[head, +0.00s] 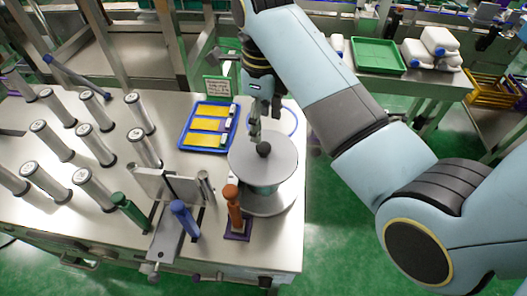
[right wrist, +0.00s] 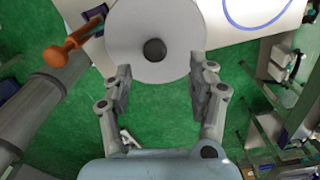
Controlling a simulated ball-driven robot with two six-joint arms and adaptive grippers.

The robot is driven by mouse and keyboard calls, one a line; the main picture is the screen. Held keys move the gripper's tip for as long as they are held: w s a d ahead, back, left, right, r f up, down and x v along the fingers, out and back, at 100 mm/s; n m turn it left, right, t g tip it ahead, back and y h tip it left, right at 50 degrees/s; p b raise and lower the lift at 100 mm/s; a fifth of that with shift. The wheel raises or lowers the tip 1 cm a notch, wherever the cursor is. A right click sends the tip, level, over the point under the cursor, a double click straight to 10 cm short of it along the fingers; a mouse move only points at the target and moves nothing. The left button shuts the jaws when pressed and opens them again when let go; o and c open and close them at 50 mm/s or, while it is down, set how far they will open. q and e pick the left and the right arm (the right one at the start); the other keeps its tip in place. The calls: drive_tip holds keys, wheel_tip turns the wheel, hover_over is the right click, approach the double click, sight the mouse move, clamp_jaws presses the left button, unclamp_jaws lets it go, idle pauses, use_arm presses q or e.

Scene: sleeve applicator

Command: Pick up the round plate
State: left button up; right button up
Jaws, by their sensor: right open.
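The round plate (head: 276,164) is a grey disc with a dark round knob (head: 264,149) at its centre. In the head view it rests on a round stand at the right end of the steel table. My right gripper (head: 254,132) is at the plate's far side, close to the knob. In the right wrist view the plate (right wrist: 150,22) lies ahead of the fingertips, with its knob (right wrist: 154,50) between their lines. The right gripper (right wrist: 158,82) is open and empty. Whether a fingertip touches the plate I cannot tell. My left gripper is not in view.
A blue tray (head: 182,143) with yellow items lies left of the plate. An orange-handled tool (head: 234,205), a blue handle (head: 184,219) and a green handle (head: 130,211) stand in front. Several upright rollers (head: 88,143) fill the table's left. A green tray (head: 378,68) sits on the back table.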

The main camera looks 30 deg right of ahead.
sight(263, 146)
wheel_tip(263, 146, down, 2)
drive_tip(key=f, duration=0.1)
drive_tip(key=f+p, duration=0.1)
drive_tip(key=f, duration=0.2)
drive_tip(key=shift+s+a+f, duration=0.15)
drive_tip(key=shift+s+a, duration=0.1)
drive_tip(key=shift+s, duration=0.15)
drive_tip(key=shift+w+f+p, duration=0.1)
drive_tip(key=shift+f+p, duration=0.2)
drive_tip(key=shift+f, duration=0.3)
clamp_jaws()
